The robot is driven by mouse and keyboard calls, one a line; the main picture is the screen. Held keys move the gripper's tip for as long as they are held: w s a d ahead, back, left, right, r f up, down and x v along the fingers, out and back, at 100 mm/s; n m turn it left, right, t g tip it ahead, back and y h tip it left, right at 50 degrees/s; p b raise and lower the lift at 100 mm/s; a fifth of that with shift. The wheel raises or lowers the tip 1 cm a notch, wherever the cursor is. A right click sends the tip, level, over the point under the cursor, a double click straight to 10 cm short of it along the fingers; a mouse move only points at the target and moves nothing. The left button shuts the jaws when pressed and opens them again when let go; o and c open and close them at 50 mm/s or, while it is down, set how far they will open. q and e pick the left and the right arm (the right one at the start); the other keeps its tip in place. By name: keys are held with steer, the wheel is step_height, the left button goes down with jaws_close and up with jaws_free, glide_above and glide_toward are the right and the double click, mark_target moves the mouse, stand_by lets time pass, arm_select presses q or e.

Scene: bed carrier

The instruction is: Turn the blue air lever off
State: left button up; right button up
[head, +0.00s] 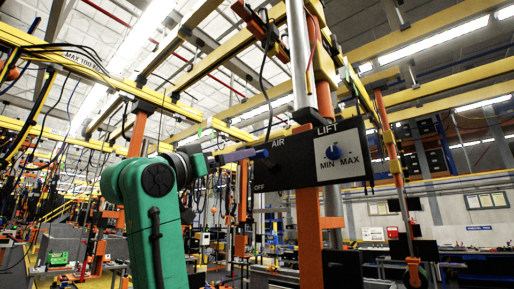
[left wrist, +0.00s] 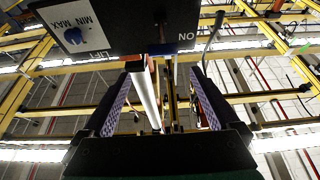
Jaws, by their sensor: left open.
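A black control panel (head: 304,160) carries the labels AIR, OFF and LIFT. The blue air lever (head: 262,153) shows as a small blue part below the AIR label, partly hidden by my gripper. My left gripper (head: 236,156), with purple finger pads, is at the panel's left side, close to the lever; contact cannot be told. In the left wrist view my left gripper (left wrist: 162,88) is open, its two fingers apart below the panel (left wrist: 125,25), whose ON label is visible. I cannot clearly make out the lever between the fingers there. My right gripper is not in view.
A blue lift knob (head: 333,152) sits on the panel's white MIN MAX plate. An orange post (head: 308,220) stands behind and below the panel. Yellow beams (head: 235,55) and hanging cables run overhead. Workbenches stand farther back.

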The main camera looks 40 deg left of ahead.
mark_target(258, 154)
arm_select(q)
steer(key=p+x, duration=0.1)
steer(key=x, duration=0.2)
steer(key=p+x, duration=0.2)
steer(key=x, duration=0.1)
steer(key=a+p+x, duration=0.1)
steer(key=x, duration=0.3)
steer(key=shift+f+p, duration=0.25)
steer(key=shift+p, duration=0.1)
steer(key=shift+w, duration=0.55)
steer(key=shift+d+r, duration=0.1)
steer(key=shift+d, duration=0.2)
steer(key=shift+a, duration=0.15)
steer(key=c, duration=1.2)
jaws_close()
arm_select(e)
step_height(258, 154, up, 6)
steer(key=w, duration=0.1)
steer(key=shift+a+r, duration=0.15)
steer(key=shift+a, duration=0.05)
